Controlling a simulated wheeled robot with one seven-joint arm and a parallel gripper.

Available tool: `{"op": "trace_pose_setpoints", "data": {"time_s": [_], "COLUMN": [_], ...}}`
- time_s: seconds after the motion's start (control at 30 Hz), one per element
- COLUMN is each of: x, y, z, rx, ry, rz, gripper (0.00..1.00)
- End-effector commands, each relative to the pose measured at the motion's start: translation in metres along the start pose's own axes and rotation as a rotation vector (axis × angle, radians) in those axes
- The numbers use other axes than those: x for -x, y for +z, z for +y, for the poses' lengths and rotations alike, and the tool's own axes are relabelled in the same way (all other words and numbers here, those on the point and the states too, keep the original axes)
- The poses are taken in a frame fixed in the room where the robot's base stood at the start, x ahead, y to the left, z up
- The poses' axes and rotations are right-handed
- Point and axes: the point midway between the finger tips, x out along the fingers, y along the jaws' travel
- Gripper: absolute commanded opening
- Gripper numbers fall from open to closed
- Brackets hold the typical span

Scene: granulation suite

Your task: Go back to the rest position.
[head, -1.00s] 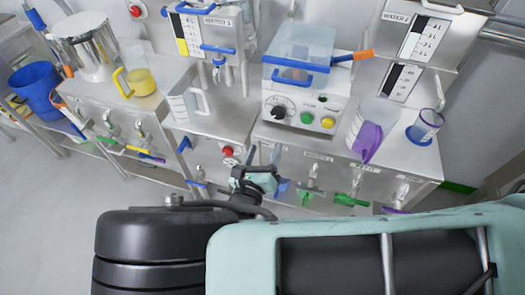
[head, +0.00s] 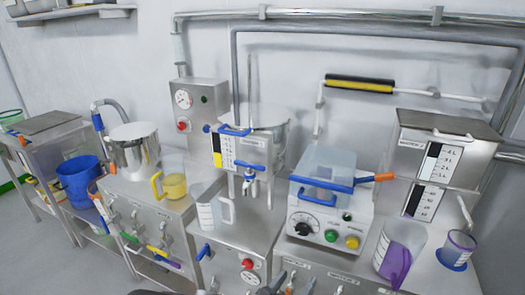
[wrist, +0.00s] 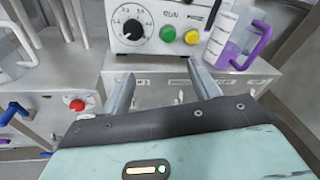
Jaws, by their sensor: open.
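My gripper (wrist: 165,92) shows in the wrist view with its two fingers apart and nothing between them. Its fingers point toward the front of the steel bench (wrist: 150,75), below the white control box (wrist: 158,25) with a dial and green and yellow buttons. I cannot tell the exact gap to the bench front.
Left are a clear jug (head: 208,212), a yellow-handled jug (head: 173,186), a steel pot (head: 134,148) and a blue bucket (head: 80,182). Floor at left (head: 45,250) is clear.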

Motion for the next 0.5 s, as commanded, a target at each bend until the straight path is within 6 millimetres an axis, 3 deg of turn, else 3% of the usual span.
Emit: {"op": "trace_pose_setpoints", "data": {"time_s": [0.17,0.37,0.5], "x": [0.004,0.033,0.057], "y": [0.007,0.023,0.045], "z": [-0.054,-0.103,-0.130], "rx": [-0.256,-0.563,-0.787], "ry": [-0.234,-0.489,-0.655], "rz": [0.343,0.678,0.876], "gripper": [0.61,0.61,0.61]}}
